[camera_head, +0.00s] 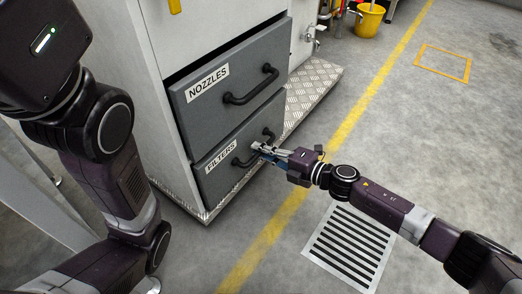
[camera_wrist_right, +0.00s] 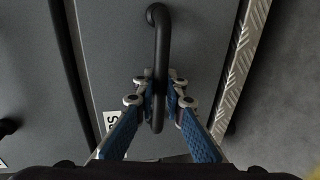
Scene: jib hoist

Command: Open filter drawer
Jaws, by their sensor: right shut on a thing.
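The filter drawer (camera_head: 212,180) is the lower grey drawer in the cabinet, with a white FILTERS label (camera_head: 221,155). It looks shut, with its front about level with the cabinet. Its black bar handle (camera_head: 268,135) also shows in the right wrist view (camera_wrist_right: 161,45). My right gripper (camera_head: 260,148) is at this handle. In the right wrist view its blue-padded fingers (camera_wrist_right: 160,102) are on both sides of the bar, shut on it. My left arm is at the left of the head view, but its gripper does not show clearly.
The NOZZLES drawer (camera_head: 230,85) above looks shut. A metal tread-plate ledge (camera_head: 312,88) runs along the cabinet's base. A floor grate (camera_head: 350,245) lies by my right arm. A yellow bucket (camera_head: 370,20) stands at the back. The floor before the drawers is clear.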

